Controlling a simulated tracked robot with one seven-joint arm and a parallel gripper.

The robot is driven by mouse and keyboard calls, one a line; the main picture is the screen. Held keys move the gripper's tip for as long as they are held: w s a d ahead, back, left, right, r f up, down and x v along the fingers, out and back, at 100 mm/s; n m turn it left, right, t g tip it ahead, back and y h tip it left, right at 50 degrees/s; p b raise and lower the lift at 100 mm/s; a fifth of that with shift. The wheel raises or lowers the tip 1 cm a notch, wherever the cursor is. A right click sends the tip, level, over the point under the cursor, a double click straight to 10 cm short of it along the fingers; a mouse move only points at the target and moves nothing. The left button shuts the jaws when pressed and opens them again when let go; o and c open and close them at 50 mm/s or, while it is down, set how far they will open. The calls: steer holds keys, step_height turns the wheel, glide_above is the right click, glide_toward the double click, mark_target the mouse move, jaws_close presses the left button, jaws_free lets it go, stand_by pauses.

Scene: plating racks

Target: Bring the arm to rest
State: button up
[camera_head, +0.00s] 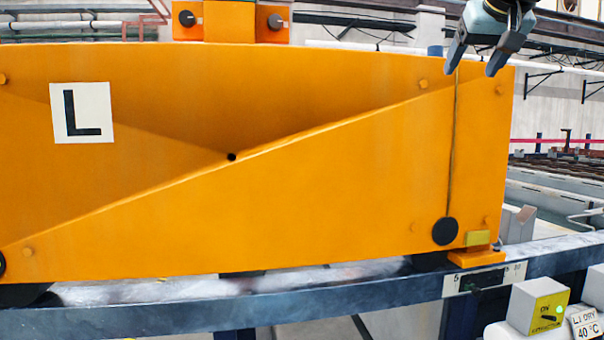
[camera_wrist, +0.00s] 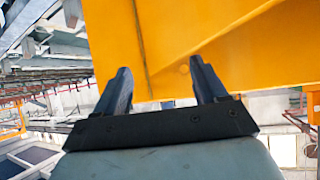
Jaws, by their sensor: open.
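My gripper (camera_head: 479,60) hangs at the upper right of the head view, fingers pointing down and spread apart. Nothing is between them. It is in front of the upper right end of a large orange beam (camera_head: 330,190) marked with an "L" plate. In the wrist view my gripper (camera_wrist: 162,88) shows two dark fingers apart, with the orange beam (camera_wrist: 245,45) beyond them. I cannot tell how wide the gap between fingers and beam is. Most of my arm is out of view.
The orange beam fills most of the head view above a blue-grey rail (camera_head: 180,318). A yellow control box (camera_head: 538,305) and a "40 °C" label (camera_head: 585,326) sit at the lower right. Tanks or racks (camera_head: 560,185) lie to the right behind the beam.

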steer(key=s+a+f+g, duration=0.2)
steer(key=s+f, duration=0.2)
steer(key=f, duration=0.8)
steer(key=s+a+f+n+g, duration=0.1)
steer(key=s+a+f, duration=0.2)
steer(key=f, duration=0.9)
steer(key=s+a+f+g+y, duration=0.1)
steer(key=s+f, duration=0.5)
steer(key=f, duration=0.7)
steer(key=shift+s+a+n+g, duration=0.3)
steer(key=shift+s+a+g, duration=0.1)
steer(key=shift+a+g, duration=0.4)
steer(key=shift+d+f, duration=0.1)
